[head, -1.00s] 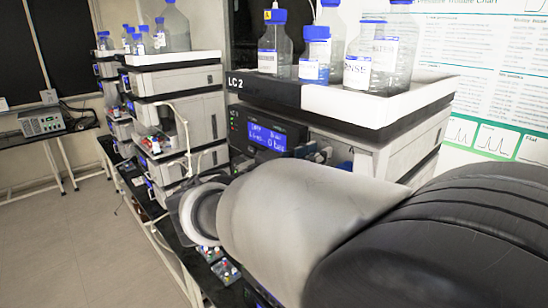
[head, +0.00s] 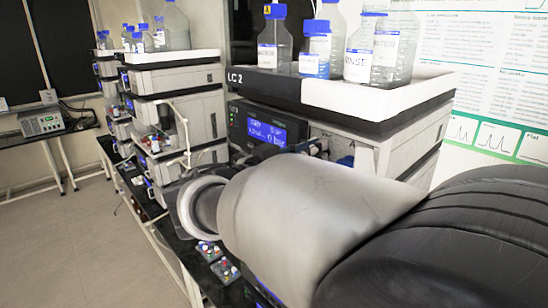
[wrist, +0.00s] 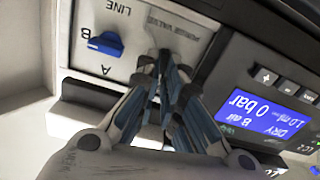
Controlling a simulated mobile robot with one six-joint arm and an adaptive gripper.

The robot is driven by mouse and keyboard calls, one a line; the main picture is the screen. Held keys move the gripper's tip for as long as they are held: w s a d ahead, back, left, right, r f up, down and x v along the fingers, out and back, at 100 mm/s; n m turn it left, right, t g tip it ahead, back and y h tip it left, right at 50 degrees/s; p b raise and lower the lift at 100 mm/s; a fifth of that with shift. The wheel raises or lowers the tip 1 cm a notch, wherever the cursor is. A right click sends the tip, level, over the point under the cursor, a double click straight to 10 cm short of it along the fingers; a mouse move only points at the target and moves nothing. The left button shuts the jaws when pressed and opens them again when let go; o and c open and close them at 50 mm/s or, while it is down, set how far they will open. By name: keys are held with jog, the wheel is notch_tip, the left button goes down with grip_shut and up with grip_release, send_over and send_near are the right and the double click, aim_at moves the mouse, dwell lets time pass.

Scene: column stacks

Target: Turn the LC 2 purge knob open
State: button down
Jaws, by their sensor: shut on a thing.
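The LC 2 stack (head: 262,84) stands at the centre right in the head view. In the wrist view, which is upside down, my gripper (wrist: 160,62) is at the white panel marked PURGE VALVE (wrist: 178,25). Its fingers are close together and shut on a small dark thing at the tips, which I take to be the purge knob. The fingers hide most of it, so its angle cannot be read. A blue LINE selector knob (wrist: 105,43) marked A and B sits left of the fingertips. In the head view my arm hides the gripper.
A lit blue display (wrist: 258,110) reading DRY and 0 bar is right of the fingers; it also shows in the head view (head: 268,130). Bottles (head: 328,50) stand in the tray on top (head: 390,99). Another instrument stack (head: 178,84) is to the left, with open floor (head: 70,240) beyond.

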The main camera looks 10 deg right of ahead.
jog(key=shift+w+a+f+n+b, duration=0.1)
jog(key=shift+n+b, duration=0.35)
jog(key=shift+n, duration=2.3)
jog(key=shift+w+a+f+n+b, duration=0.15)
jog(key=shift+n+b, duration=0.25)
jog(key=shift+n, duration=2.3)
jog(key=shift+w+f+n+b, duration=0.1)
jog(key=shift+n+b, duration=0.35)
jog(key=shift+n, duration=2.3)
jog(key=c, duration=1.7)
grip_release()
jog(key=v, duration=1.2)
